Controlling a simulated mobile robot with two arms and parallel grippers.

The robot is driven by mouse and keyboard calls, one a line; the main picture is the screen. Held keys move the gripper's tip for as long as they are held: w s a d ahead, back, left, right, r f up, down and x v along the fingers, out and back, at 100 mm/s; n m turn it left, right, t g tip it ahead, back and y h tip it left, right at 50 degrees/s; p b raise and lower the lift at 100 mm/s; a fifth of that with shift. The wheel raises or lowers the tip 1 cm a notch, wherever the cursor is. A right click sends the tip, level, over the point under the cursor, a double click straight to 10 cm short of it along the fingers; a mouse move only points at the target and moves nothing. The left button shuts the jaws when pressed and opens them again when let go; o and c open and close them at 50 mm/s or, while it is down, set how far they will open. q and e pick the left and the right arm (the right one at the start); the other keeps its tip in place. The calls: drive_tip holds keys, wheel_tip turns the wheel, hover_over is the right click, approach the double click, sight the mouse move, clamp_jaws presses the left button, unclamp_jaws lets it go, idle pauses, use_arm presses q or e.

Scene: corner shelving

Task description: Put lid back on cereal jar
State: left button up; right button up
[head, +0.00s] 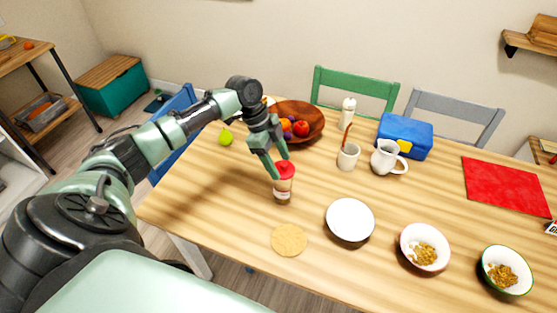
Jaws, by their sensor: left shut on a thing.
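The cereal jar (283,191) stands upright on the wooden table, left of the white plate. Its red lid (285,169) is at the top of the jar. My left gripper (279,166) is shut on the red lid from above, with its fingers at the lid's sides. I cannot tell whether the lid is fully seated or just resting on the rim. My right gripper is not in view.
A cork mat (289,240), a white plate (350,219) and two cereal bowls, one (425,247) white and one (507,270) green-rimmed, lie nearby. Behind are a wooden fruit bowl (313,113), a cup (348,157), a white pitcher (387,159) and a blue lunchbox (407,134).

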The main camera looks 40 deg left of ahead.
use_arm(q)
drive_tip(key=o, duration=1.8)
drive_tip(key=shift+o, duration=0.2)
drive_tip(key=shift+r, duration=0.2)
drive_tip(key=shift+r+p, duration=3.35)
drive_tip(key=shift+p, duration=0.15)
clamp_jaws()
drive_tip(key=shift+f, duration=0.15)
